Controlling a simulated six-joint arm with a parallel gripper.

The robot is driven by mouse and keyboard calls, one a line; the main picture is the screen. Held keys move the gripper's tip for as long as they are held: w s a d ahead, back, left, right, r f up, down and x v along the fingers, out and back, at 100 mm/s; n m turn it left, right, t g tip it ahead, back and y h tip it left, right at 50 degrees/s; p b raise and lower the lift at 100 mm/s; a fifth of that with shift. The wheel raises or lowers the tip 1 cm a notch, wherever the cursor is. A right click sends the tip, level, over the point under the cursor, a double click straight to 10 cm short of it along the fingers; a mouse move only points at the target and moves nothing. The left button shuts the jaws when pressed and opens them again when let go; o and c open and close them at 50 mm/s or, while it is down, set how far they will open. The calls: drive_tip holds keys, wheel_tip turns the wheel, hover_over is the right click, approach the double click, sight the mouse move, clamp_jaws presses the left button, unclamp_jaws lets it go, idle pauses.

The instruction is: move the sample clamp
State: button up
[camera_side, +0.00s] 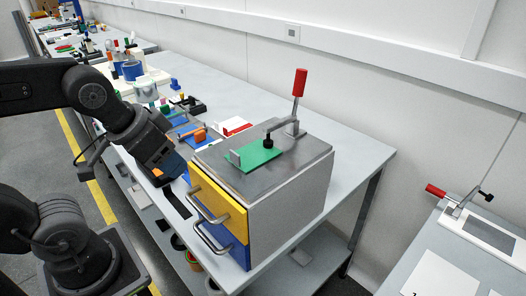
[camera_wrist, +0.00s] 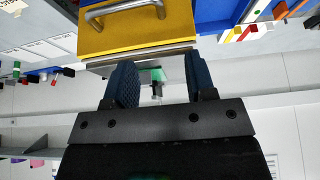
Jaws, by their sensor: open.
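A toggle clamp with a red handle (camera_side: 300,83) stands on the grey top of a drawer cabinet in the side view. Its handle is upright, and its arm reaches left with a black tip over a green plate (camera_side: 255,158). The tip looks down at the plate; contact is hard to tell. My gripper (camera_side: 170,170) is left of the cabinet, in front of the yellow drawer and apart from the clamp. In the wrist view my gripper (camera_wrist: 160,72) is open, with nothing between its two blue-padded fingers. The green plate (camera_wrist: 152,75) shows small beyond them.
The cabinet has a yellow drawer (camera_side: 210,200) and a blue drawer (camera_side: 222,240) with protruding metal handles. The yellow drawer (camera_wrist: 135,35) is close in the wrist view. A second red-handled clamp (camera_side: 455,197) is on the right table. Small parts crowd the bench behind my arm.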

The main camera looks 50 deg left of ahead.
sight(298, 80)
drive_tip(key=shift+c, duration=1.4)
drive_tip(key=m+y, duration=0.1)
drive_tip(key=w+m+y, duration=0.1)
drive_tip(key=m, duration=0.1)
drive_tip(key=shift+a, duration=0.3)
drive_tip(key=c, duration=0.3)
drive_tip(key=w+r+m+t+y, duration=0.1)
drive_tip(key=m, duration=0.1)
drive_tip(key=w+r+m+t, duration=0.1)
drive_tip(key=w+m, duration=0.1)
drive_tip(key=w+r+m+t+y, duration=0.1)
drive_tip(key=w, duration=0.1)
drive_tip(key=shift+d+r+m+y, duration=0.1)
drive_tip(key=shift+d+m+y, duration=0.2)
drive_tip(key=shift+d+m, duration=0.1)
clamp_jaws()
drive_tip(key=w+d+r+m+t+h, duration=0.2)
drive_tip(key=w+d+r+m+t, duration=0.4)
drive_tip(key=d+r+m+t, duration=0.15)
drive_tip(key=x, duration=1.4)
drive_tip(key=shift+a, duration=0.1)
